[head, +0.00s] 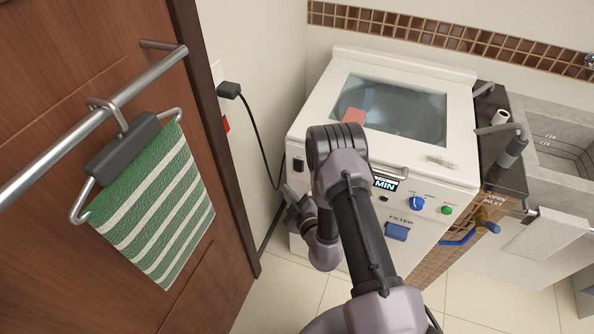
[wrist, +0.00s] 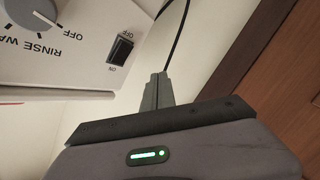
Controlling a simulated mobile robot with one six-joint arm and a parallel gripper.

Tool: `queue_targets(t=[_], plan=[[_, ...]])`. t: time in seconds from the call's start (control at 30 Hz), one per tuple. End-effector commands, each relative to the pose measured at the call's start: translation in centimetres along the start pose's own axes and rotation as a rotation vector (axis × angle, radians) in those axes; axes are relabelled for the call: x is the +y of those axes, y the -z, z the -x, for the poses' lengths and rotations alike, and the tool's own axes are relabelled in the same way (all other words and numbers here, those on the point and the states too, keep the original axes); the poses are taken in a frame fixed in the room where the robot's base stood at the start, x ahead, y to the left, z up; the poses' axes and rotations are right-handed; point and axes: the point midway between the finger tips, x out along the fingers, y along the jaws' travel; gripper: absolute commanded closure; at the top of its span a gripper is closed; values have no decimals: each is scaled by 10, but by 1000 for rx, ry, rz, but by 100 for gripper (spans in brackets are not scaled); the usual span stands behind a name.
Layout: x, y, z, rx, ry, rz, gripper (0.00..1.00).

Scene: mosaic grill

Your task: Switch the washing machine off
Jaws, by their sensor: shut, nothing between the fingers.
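The washing machine (head: 335,110) is a white top-loader with a clear lid, standing in the corner. A black rocker switch (wrist: 120,48) with OFF and ON labels is on its front panel in the wrist view, and it shows small at the panel's left end in the head view (head: 298,165). I cannot tell which way the rocker is pressed. My gripper (wrist: 157,90) is shut and empty, with its fingertips to the right of the switch in the wrist view and apart from it. In the head view my gripper (head: 291,197) is just below the switch, at the machine's left front edge.
A RINSE/WASH dial (wrist: 33,10) is beside the switch. A black plug (head: 229,90) sits in the wall, its cord hanging left of the machine. A door with a rail and a striped towel (head: 155,210) is at left. A blue filter cap (head: 397,232) is lower right.

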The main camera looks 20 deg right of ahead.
Motion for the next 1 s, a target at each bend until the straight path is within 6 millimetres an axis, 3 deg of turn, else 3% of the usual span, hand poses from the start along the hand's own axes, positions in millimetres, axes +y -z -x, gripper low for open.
queue_targets(t=[0.43,1.0], plan=[[29,-30,-40,0,-1,1,100],[33,-33,-45,-1,0,1,100]])
